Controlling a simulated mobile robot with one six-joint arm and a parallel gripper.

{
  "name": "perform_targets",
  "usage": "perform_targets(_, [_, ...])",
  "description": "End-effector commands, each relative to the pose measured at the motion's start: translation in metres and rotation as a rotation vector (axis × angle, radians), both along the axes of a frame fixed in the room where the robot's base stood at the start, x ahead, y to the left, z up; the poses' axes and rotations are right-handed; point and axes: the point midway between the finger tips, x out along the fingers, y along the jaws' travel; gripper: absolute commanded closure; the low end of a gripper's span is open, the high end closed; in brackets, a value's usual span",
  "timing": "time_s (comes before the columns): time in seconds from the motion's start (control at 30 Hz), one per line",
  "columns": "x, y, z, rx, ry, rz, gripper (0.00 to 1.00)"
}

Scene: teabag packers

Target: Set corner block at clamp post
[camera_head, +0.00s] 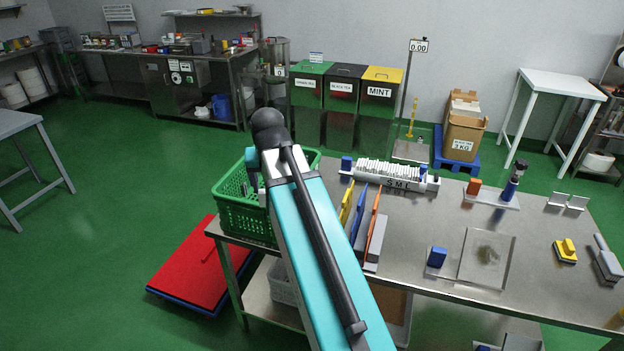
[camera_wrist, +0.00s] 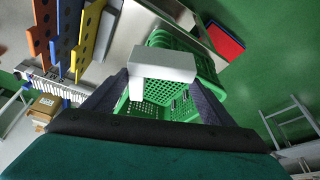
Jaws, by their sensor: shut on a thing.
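A pale grey L-shaped block (camera_wrist: 165,65), which I take as the corner block, is between the fingertips of my gripper (camera_wrist: 163,82) in the wrist view. My gripper is shut on it, above the green crate (camera_wrist: 197,64). An upright post with a dark top and blue body (camera_head: 511,182), possibly the clamp post, stands on a white plate (camera_head: 490,201) at the back right of the steel table. An orange block (camera_head: 473,187) sits on the same plate.
The green crate stands at the steel table's (camera_head: 408,226) left end. Upright yellow, blue and orange boards (camera_head: 360,217) stand right of my arm. A rack of white packets (camera_head: 390,177) lies behind them. A clear plate (camera_head: 486,258) and a blue block (camera_head: 437,257) are nearer the front.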

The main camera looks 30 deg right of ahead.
Motion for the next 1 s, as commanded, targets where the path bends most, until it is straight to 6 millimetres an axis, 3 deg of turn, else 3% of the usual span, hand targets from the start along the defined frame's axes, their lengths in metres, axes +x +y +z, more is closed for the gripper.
perform_targets(0.03, [0.002,0.02,-0.005,-0.001,-0.002,0.056,0.55])
perform_targets(0.2, [0.005,0.08,-0.023,-0.003,-0.005,0.24,0.55])
perform_targets(0.4, [0.004,0.121,-0.048,-0.004,-0.006,0.371,0.55])
perform_targets(0.7, [0.002,0.152,-0.076,-0.003,-0.009,0.47,0.55])
perform_targets(1.0, [0.001,0.158,-0.079,-0.004,-0.009,0.489,0.55])
